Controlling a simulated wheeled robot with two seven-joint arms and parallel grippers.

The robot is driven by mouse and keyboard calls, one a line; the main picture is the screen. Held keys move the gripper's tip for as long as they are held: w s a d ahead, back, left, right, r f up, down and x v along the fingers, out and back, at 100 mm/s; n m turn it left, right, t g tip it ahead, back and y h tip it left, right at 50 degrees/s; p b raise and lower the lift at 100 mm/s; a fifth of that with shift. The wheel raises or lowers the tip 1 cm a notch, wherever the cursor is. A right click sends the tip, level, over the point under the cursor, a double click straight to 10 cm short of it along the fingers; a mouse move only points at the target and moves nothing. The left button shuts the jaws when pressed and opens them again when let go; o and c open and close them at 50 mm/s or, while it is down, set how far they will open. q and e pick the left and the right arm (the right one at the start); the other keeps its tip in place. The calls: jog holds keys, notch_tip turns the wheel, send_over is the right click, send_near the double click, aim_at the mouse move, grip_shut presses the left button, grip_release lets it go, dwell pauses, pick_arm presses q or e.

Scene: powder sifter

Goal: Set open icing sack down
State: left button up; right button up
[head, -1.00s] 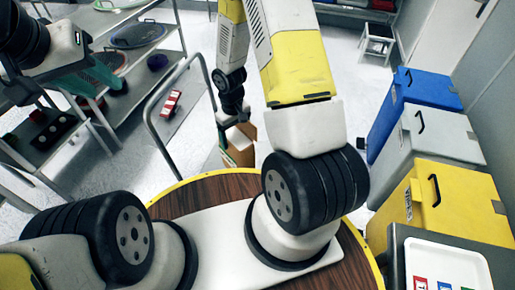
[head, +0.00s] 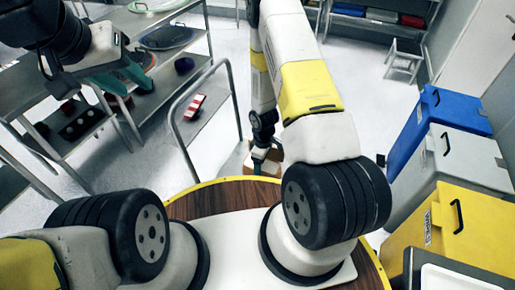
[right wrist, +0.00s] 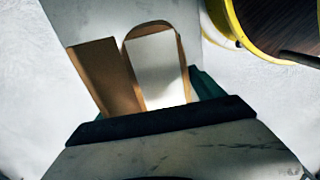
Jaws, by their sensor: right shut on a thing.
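The open icing sack is a brown paper bag with a white inside. It shows small in the head view (head: 267,168), just beyond the far rim of the round table, partly hidden. In the right wrist view its brown wall (right wrist: 106,75) and open white mouth (right wrist: 157,70) stand out past the gripper. My right gripper (head: 262,152) is shut on the sack and points down; green finger parts show beside the sack in the right wrist view. I cannot tell whether the sack touches the floor. My left gripper (head: 128,77) is empty, its green fingers apart, before the shelves.
A metal shelf rack (head: 165,55) with trays stands at the left, beside a cart handle (head: 185,85). Blue (head: 440,125), white (head: 455,160) and yellow (head: 450,225) bins line the right. Pale floor (head: 350,60) is open toward a small step stool (head: 404,62).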

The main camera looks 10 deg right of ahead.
jog(key=w+d+f, duration=0.2)
jog(key=w+f, duration=0.2)
jog(key=w, duration=0.5)
jog(key=shift+f, duration=0.15)
jog(key=shift+w, duration=0.1)
dwell(0.3)
jog(key=o, duration=2.1)
jog(key=shift+f, duration=0.15)
